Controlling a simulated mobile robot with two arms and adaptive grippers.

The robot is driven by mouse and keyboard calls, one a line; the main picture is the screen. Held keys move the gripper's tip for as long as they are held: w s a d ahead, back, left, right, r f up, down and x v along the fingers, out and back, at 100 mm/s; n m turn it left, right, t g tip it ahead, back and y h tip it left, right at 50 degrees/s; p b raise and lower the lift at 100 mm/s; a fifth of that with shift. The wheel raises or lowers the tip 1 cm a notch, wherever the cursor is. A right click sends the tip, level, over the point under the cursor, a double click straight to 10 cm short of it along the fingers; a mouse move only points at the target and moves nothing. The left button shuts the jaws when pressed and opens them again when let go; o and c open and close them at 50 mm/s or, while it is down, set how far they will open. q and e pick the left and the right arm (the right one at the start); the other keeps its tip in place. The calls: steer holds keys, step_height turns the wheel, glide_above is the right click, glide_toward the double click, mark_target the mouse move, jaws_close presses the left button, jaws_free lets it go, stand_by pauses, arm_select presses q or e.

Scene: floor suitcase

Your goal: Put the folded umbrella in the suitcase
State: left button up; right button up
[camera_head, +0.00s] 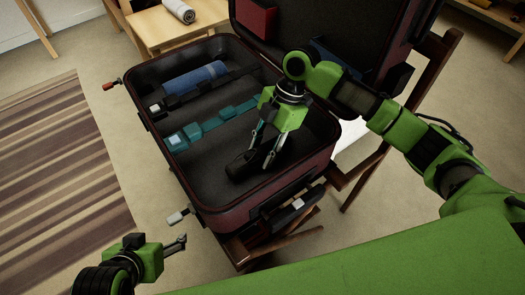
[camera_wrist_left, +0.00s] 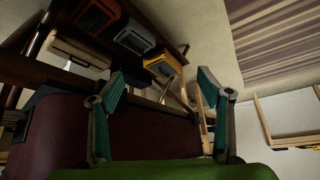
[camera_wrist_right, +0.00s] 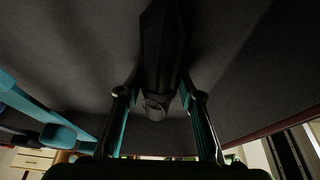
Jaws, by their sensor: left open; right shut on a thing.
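The folded umbrella is black. It lies inside the open suitcase (camera_head: 238,213), low near the floor of its front right part, at the fingers of my right gripper (camera_head: 263,148). In the right wrist view the umbrella (camera_wrist_right: 162,50) runs away from me between the fingers of the right gripper (camera_wrist_right: 160,92), its round end toward me. The right gripper is shut on it. The dark lining makes contact with the suitcase floor hard to tell. My left gripper (camera_head: 178,243) is open and empty, outside the suitcase at its near left. It also shows in the left wrist view (camera_wrist_left: 162,85).
A rolled blue item (camera_head: 194,79) lies in the suitcase's far left part. A teal strap with buckles (camera_head: 215,122) crosses the middle. The raised lid (camera_head: 330,25) stands behind, holding a red item (camera_head: 256,20). A wooden table (camera_head: 170,28) bears a rolled towel (camera_head: 180,11).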

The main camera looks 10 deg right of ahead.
mark_target(264, 148)
stand_by(0.3)
arm_select(q)
steer(key=shift+s, duration=0.1)
arm_select(e)
steer(key=o, duration=1.4)
steer(key=shift+o, duration=0.2)
arm_select(q)
steer(key=s+a+g+p, duration=0.2)
steer(key=s+g+p, duration=0.1)
steer(key=s, duration=0.3)
arm_select(e)
steer(key=v, duration=0.3)
steer(key=shift+a, duration=0.1)
steer(key=p+v, duration=0.2)
steer(key=shift+r+p, duration=0.25)
steer(key=shift+p, duration=0.1)
steer(key=shift+p+v, duration=0.9)
steer(key=shift+v, duration=0.05)
steer(key=shift+w+d, duration=0.1)
steer(key=shift+d, duration=0.1)
arm_select(q)
step_height(264, 148, down, 16)
steer(key=g, duration=0.1)
steer(key=shift+d+y, duration=0.25)
steer(key=shift+y, duration=0.15)
